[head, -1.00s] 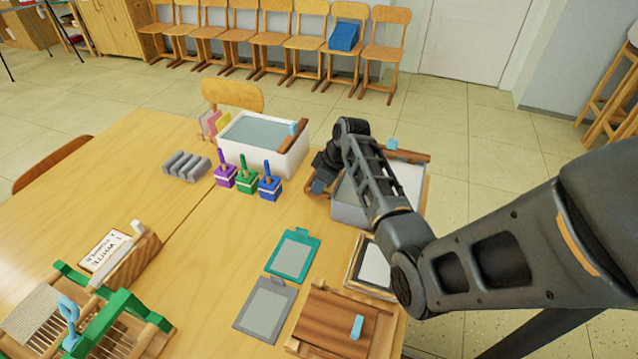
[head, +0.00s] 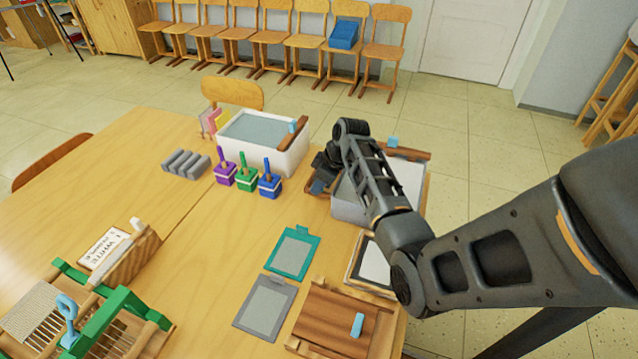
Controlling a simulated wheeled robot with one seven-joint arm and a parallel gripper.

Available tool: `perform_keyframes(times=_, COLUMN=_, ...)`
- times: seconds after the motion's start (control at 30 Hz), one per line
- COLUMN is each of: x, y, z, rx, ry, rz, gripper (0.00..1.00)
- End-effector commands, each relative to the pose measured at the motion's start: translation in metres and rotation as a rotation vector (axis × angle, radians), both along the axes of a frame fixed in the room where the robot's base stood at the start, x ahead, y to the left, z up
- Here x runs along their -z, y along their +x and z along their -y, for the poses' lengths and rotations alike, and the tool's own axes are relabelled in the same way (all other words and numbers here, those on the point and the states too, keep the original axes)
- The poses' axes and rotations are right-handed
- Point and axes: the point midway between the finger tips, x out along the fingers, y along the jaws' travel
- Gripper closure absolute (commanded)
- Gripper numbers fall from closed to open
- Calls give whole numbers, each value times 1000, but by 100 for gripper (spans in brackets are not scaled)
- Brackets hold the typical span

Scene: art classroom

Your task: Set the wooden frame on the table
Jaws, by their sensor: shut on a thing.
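My gripper (head: 322,178) is shut at the left side of a grey-walled box (head: 348,208) on the table. A brown wooden edge, seemingly of the wooden frame (head: 311,188), shows at its fingers. My arm hides most of the held piece, so its full outline and whether it touches the table cannot be told. The wooden table (head: 215,265) lies below, its top bare in the middle.
A white tub (head: 285,158) and purple, green and blue pots (head: 246,178) stand left of my gripper. A teal-edged panel (head: 293,252), a grey panel (head: 264,307), a wood-bordered white sheet (head: 352,275) and a wooden board (head: 325,325) lie nearer.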

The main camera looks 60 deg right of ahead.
Motion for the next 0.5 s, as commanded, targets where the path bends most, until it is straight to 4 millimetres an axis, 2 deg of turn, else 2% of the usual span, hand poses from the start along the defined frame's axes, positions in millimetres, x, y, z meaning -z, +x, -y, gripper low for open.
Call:
perform_keyframes(times=0.3, x=0, y=0, z=0, rx=0, ry=0, rz=0, gripper=100)
perform_keyframes(times=0.33, x=0, y=0, z=0, rx=0, ry=0, rz=0, gripper=85)
perform_keyframes(times=0.5, x=0, y=0, z=0, rx=0, ry=0, rz=0, gripper=69)
